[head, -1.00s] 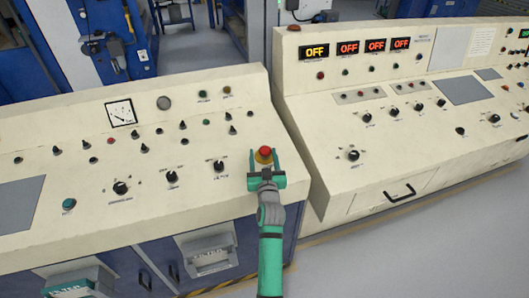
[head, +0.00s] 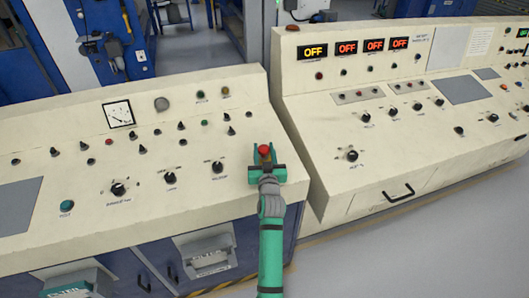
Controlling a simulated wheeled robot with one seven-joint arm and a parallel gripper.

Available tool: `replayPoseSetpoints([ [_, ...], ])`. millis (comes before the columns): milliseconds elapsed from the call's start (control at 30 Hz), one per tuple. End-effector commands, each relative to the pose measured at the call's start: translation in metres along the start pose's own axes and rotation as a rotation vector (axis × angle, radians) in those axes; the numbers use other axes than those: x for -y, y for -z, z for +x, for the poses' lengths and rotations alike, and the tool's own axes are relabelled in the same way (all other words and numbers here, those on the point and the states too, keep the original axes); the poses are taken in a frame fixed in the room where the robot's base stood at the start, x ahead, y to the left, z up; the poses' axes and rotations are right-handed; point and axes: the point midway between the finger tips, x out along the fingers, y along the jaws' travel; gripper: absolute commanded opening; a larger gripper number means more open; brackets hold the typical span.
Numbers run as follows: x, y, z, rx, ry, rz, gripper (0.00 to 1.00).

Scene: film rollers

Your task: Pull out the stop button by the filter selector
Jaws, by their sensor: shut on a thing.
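The red stop button (head: 264,150) stands at the right end of the left cream console's sloping top. My gripper (head: 264,157) is at the button, with one green finger on its left and one on its right. The fingers are closed in on the button, and its red cap shows between them. The button's base is mostly hidden by the gripper. A black selector knob (head: 218,167) sits to the left of the gripper; its label is too small to read surely.
The left console (head: 60,180) carries several knobs, small switches and a gauge (head: 119,114). A second cream console (head: 330,185) with lit OFF displays (head: 313,51) stands close on the right, past a narrow gap. Floor is open at the lower right.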

Motion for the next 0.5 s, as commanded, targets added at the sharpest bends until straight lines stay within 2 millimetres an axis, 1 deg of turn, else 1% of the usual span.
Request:
replayPoseSetpoints([
  [33,-0.0022,0.0043,-0.0012,-0.003,-0.004,-0.002,0.0],
  [233,-0.0028,0.0051,-0.0015,-0.005,-0.004,-0.001,0.0],
  [267,-0.003,0.0053,-0.0015,-0.005,-0.005,-0.001,0.41],
  [300,-0.0031,0.0053,-0.0016,-0.005,-0.005,-0.001,0.51],
  [333,-0.0034,0.0051,-0.0015,-0.005,-0.005,-0.001,0.55],
  [500,-0.0031,0.0043,-0.0013,-0.003,-0.005,-0.001,0.55],
])
